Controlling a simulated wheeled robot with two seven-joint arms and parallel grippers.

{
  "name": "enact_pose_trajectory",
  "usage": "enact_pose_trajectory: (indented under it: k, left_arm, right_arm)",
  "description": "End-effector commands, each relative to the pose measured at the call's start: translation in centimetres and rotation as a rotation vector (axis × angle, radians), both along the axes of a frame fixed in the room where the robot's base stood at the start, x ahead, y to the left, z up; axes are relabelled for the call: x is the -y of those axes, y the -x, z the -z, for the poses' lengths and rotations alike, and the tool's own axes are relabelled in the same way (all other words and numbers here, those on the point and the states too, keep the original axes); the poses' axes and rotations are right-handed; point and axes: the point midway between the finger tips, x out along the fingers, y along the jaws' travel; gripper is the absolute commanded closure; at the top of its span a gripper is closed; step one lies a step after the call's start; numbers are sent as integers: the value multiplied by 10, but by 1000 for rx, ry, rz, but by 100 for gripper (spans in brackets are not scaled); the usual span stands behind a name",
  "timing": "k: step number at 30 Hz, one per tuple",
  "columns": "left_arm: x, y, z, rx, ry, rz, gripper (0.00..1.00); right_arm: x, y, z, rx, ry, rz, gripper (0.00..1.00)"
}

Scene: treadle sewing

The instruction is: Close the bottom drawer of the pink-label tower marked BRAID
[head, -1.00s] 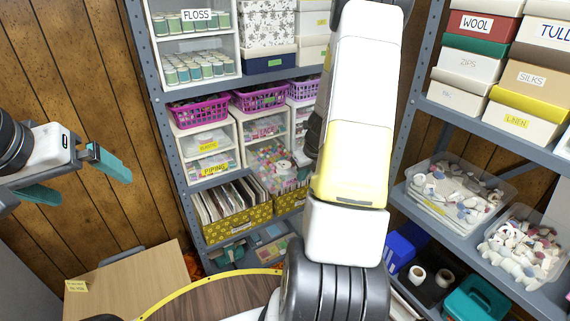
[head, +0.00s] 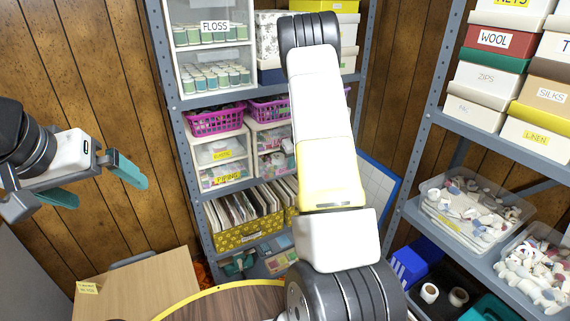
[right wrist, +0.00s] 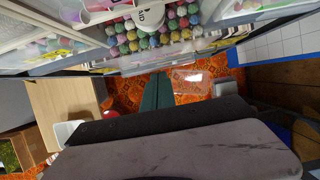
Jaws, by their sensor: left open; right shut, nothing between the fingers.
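In the right wrist view, a clear drawer with several coloured balls (right wrist: 180,32) crosses the top, beside a white label ending in "ID" (right wrist: 150,17). My right gripper (right wrist: 157,78) is shut and empty, its teal fingers pointing toward the drawer's lower edge. I cannot tell if they touch. In the head view, my right arm covers the right gripper and part of the second small drawer tower (head: 270,150). No pink label or BRAID mark is readable there. I cannot tell how far the drawer stands out. My left gripper (head: 92,184) is open and empty at the far left.
A tower with yellow labels (head: 222,165) stands beside it under purple baskets (head: 216,120). A yellow bin of sleeves (head: 248,232) is on the shelf below. A right-hand shelf holds clear trays (head: 475,215). A wooden table (head: 140,285) stands lower left.

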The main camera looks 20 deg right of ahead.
Motion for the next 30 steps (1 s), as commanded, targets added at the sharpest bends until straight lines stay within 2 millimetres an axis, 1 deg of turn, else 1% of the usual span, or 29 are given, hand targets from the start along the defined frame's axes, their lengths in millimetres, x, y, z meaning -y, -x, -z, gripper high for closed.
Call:
enact_pose_trajectory:
  k: [1,6,12,18,30]
  left_arm:
    - [0,0,0,0,0,0,0]
    - [0,0,0,0,0,0,0]
    - [0,0,0,0,0,0,0]
    - [0,0,0,0,0,0,0]
    - [0,0,0,0,0,0,0]
  right_arm:
    - [-2,-11,1,1,3,-4,100]
    - [-5,-37,1,0,2,-1,100]
    - [-7,-53,0,0,0,-1,100]
    - [-8,-57,0,1,0,0,100]
    - [-7,-56,0,2,-2,1,100]
